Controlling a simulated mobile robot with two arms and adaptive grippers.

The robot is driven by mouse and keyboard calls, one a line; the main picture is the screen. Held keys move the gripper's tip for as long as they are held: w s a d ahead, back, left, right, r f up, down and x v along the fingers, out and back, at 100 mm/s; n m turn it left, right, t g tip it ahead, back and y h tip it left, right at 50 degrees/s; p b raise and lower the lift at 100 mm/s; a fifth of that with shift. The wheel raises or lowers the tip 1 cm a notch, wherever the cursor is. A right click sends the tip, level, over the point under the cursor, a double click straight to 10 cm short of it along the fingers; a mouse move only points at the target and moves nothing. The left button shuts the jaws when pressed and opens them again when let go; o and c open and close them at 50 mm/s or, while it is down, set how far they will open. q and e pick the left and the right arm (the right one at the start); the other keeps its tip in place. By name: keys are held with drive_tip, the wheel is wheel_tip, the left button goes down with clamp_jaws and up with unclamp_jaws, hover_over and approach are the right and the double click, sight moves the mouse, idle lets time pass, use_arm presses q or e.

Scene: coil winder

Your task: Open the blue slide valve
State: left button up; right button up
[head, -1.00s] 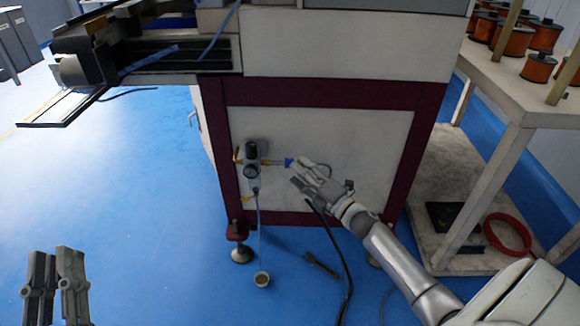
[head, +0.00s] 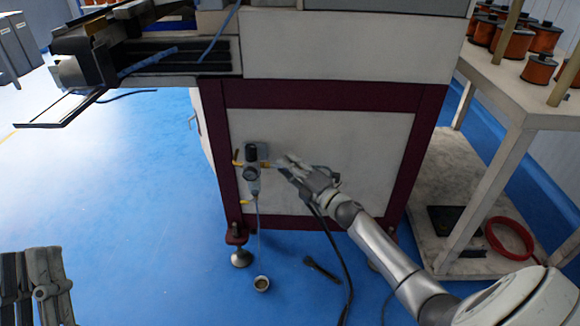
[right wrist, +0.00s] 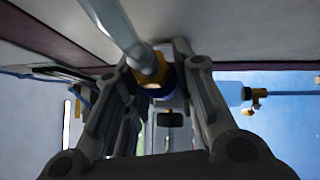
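The slide valve is hidden in the head view behind the fingertips of my right gripper (head: 287,166), just right of the black-knobbed air unit (head: 252,165). In the right wrist view a blue and brass fitting (right wrist: 167,78), which looks like the slide valve, lies between the fingers of my right gripper (right wrist: 160,72). A pale tube (right wrist: 114,28) runs from it to the upper left. I cannot tell whether the fingers press on it. My left gripper (head: 32,262) is at the lower left, away from the machine, with no object seen in it.
The air unit is on the white machine panel (head: 340,135) in a dark red frame. A black cable (head: 341,262) hangs below my right gripper. A table (head: 510,85) with copper spools stands at the right.

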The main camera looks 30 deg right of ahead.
clamp_jaws()
drive_tip(key=shift+w+a, duration=0.65)
drive_tip(key=shift+a, duration=0.35)
drive_tip(key=shift+o, duration=1.1)
unclamp_jaws()
drive_tip(key=o, duration=0.5)
drive_tip(key=shift+a, duration=0.1)
drive_tip(key=v, duration=1.2)
